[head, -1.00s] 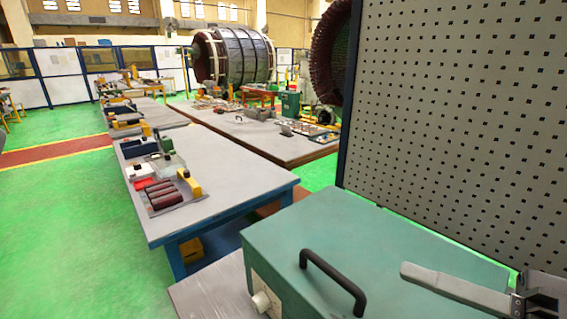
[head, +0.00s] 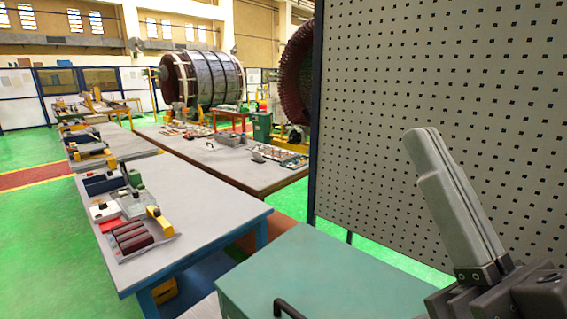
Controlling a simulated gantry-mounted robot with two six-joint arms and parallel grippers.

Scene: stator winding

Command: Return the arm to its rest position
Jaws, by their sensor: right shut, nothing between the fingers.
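My right gripper (head: 424,142) shows at the lower right of the head view. Its two grey fingers lie together and point up and to the left, in front of the perforated panel (head: 385,95). They are shut with nothing between them. The gripper is raised above and to the right of a green box (head: 330,275) with a black handle (head: 287,308), apart from it. My left gripper is not in view.
A grey workbench (head: 215,195) at the left carries dark red rolls (head: 132,237), a yellow tool and small boxes. More benches stand behind it, with a large stator (head: 203,80) at the back. Green floor is open at the left.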

